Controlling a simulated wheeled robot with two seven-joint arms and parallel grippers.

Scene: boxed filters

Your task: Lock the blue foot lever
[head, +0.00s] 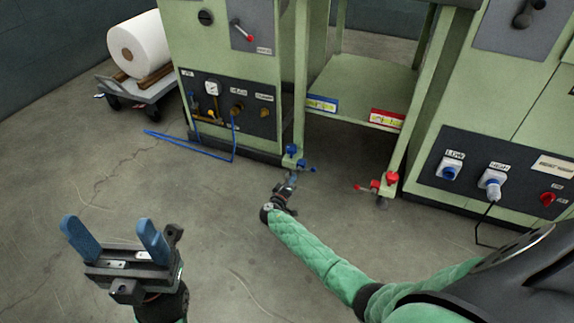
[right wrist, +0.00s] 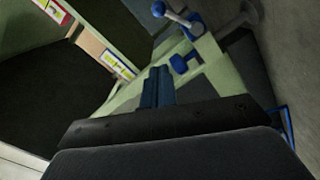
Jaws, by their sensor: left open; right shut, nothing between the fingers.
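The blue foot lever (head: 304,165) is at the bottom of the left front leg of the green rack, close to the floor. In the right wrist view the lever (right wrist: 177,18) shows as a pale rod with a blue ball end on a blue mount, above the blue fingers. A blue knob (head: 291,149) sits on the leg just above it. My right gripper (head: 292,178) is shut and empty, low in front of that leg; its closed fingers (right wrist: 158,88) point toward the leg, apart from the lever. My left gripper (head: 117,240) is open and empty, well away at lower left.
A red foot lever (head: 370,187) is on the rack's right front leg, under a red label (head: 387,118). Green cabinets (head: 225,70) stand on both sides. A blue hose (head: 190,154) lies on the floor at left. A cart (head: 140,88) holds a white roll. The front floor is clear.

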